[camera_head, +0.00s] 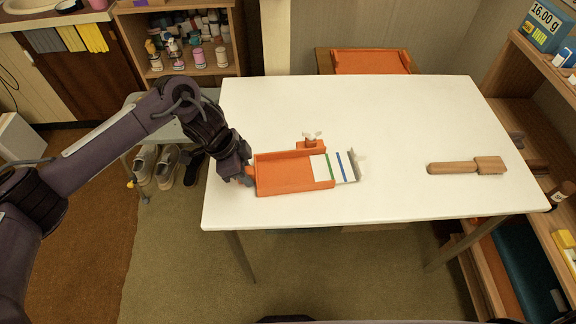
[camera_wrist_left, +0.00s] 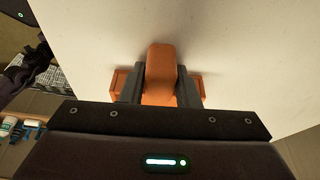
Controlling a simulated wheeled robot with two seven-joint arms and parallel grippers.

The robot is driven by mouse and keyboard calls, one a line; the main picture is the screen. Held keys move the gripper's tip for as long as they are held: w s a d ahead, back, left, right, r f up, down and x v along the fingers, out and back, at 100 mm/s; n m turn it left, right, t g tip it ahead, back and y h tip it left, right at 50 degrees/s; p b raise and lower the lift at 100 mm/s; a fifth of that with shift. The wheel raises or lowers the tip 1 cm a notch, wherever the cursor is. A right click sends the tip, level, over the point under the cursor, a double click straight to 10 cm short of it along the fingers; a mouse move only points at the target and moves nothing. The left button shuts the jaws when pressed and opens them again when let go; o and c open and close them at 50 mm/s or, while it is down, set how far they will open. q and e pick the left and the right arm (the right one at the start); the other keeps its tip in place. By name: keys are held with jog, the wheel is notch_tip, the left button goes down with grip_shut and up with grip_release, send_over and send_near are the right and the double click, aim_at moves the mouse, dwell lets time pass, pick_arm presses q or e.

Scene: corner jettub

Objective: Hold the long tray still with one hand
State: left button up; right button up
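The long orange tray (camera_head: 285,178) lies on the white table, left of its middle. Several white pieces with green and blue edges (camera_head: 335,168) sit at its right end. A small orange block with a pale wing-shaped top (camera_head: 311,140) stands at its back edge. My left gripper (camera_head: 246,176) is at the tray's left end. In the left wrist view, the two dark fingers of my left gripper (camera_wrist_left: 160,90) lie against both sides of an orange part of the tray (camera_wrist_left: 161,70), with no clear gap. My right gripper is not in view.
A wooden brush (camera_head: 467,167) lies on the right of the white table (camera_head: 400,115). The table between tray and brush is clear. A shelf with bottles stands at the back left, and wooden shelving is close on the right.

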pick_arm(q)
grip_shut()
jog(key=shift+s+f, duration=0.15)
jog(key=shift+f, duration=0.05)
dwell(1.1)
